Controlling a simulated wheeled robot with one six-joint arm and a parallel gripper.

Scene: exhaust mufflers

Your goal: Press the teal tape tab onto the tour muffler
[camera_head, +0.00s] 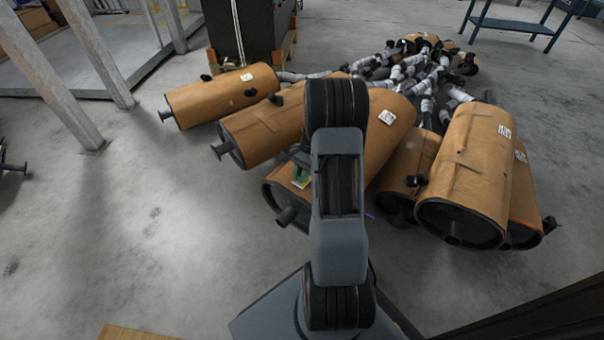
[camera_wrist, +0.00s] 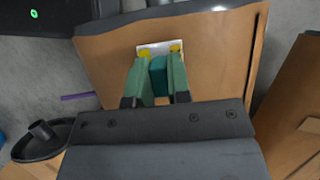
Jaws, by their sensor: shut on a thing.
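My gripper (camera_wrist: 158,62) has green fingers and is shut on the teal tape tab (camera_wrist: 158,77) in the wrist view. The fingertips are over a white label, with small yellow patches showing beside them, on a brown-wrapped muffler (camera_wrist: 215,60). I cannot tell whether the tab touches the muffler. In the head view my gripper (camera_head: 302,176) is partly hidden by my arm, above a muffler (camera_head: 276,188) lying in the middle of the group. No name shows that tells which one is the tour muffler.
Other brown mufflers lie close by: one just behind (camera_head: 250,133), one at the far left (camera_head: 222,96), a large one at right (camera_head: 468,170). Grey-white pipes (camera_head: 410,72) crowd behind. A purple strip (camera_wrist: 78,97) shows at left. The floor at front left is clear.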

